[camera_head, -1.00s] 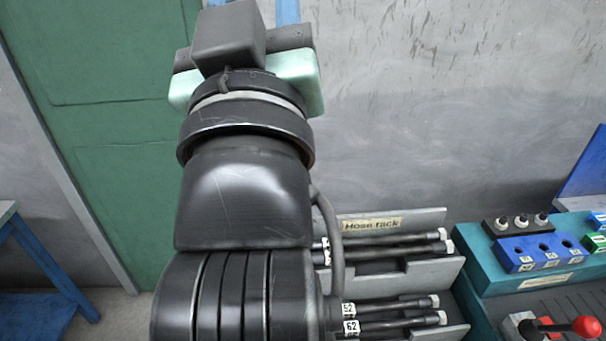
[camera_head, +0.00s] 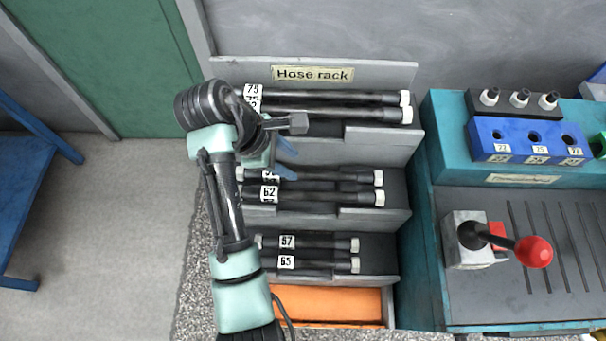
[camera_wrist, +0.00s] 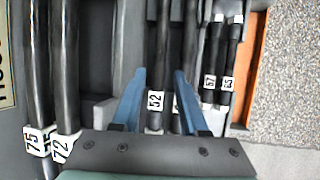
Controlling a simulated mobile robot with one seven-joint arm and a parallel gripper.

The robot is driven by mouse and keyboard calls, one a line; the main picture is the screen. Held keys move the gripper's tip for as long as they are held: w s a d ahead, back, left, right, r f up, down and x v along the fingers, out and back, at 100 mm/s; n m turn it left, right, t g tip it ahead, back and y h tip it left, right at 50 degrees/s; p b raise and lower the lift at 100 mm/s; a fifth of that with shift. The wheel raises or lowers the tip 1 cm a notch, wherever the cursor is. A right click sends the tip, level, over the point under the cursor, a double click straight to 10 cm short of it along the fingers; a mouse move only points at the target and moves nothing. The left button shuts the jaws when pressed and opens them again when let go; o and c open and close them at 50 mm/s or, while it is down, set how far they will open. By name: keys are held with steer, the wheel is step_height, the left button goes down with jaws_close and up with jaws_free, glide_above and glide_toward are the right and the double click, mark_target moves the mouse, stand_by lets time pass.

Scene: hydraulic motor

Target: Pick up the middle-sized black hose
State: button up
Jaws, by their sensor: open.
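The middle tier of the rack holds two black mid-length hoses with white ends. The upper hose (camera_head: 328,174) has a label partly hidden by my gripper; in the wrist view it reads 52 (camera_wrist: 156,101). The lower hose (camera_head: 325,194) is labelled 62; it shows in the wrist view (camera_wrist: 190,35) partly behind a finger. My gripper (camera_head: 284,160) is open above the left part of this tier. In the wrist view its blue fingers (camera_wrist: 160,72) stand either side of the 52 hose in the picture. I cannot tell whether they touch it.
The hose rack (camera_head: 390,148) also holds longer hoses (camera_head: 340,98) on the top tier and shorter hoses (camera_head: 325,243) on the bottom tier. Grey tier walls stand between them. A teal bench (camera_head: 435,110) with a red-knobbed lever (camera_head: 533,252) and blue block (camera_head: 515,133) is at right.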

mark_target(306, 174)
steer(key=b+x, duration=0.1)
steer(key=x, duration=0.7)
steer(key=shift+s+f, duration=0.1)
jaws_close()
stand_by(1.3)
